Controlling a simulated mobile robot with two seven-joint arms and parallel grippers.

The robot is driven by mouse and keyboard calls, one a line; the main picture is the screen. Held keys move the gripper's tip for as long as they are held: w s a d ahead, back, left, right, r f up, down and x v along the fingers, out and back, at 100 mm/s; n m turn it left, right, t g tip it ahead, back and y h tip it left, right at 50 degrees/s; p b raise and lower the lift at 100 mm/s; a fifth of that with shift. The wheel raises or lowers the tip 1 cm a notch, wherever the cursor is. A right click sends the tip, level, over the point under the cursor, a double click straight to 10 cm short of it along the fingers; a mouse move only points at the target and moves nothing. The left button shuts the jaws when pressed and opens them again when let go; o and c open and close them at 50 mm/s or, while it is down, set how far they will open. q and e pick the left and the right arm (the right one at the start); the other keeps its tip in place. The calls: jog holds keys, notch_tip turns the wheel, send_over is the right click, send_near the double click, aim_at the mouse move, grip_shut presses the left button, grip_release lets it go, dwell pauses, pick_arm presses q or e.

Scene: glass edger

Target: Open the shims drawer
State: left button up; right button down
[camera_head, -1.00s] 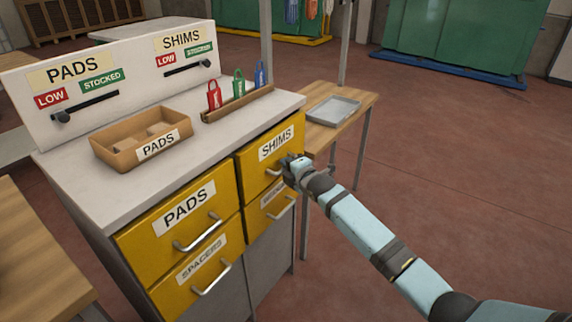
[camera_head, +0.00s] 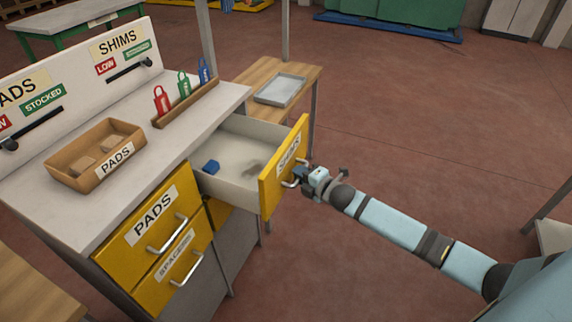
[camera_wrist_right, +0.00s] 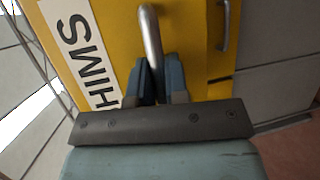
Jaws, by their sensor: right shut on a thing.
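The yellow SHIMS drawer (camera_head: 277,178) stands pulled well out of the cabinet in the head view. Inside its pale tray lie a small blue block (camera_head: 211,167) and a dark flat patch I cannot identify. My right gripper (camera_head: 301,174) is at the front of the drawer, shut on its metal handle (camera_head: 291,182). In the right wrist view, the blue fingers of the right gripper (camera_wrist_right: 158,80) close around the curved handle (camera_wrist_right: 150,35), beside the SHIMS label (camera_wrist_right: 80,45). My left gripper is not in view.
The closed PADS drawer (camera_head: 150,222) and SPACERS drawer (camera_head: 176,268) are on the left. On the worktop stand a PADS bin (camera_head: 67,168) and red, green and blue tags (camera_head: 183,84). A side table with a grey tray (camera_head: 280,90) stands behind.

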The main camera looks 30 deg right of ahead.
jog(key=shift+s+d, duration=0.45)
jog(key=shift+s, duration=0.1)
jog(key=c, duration=1.1)
grip_release()
jog(key=shift+c, duration=0.2)
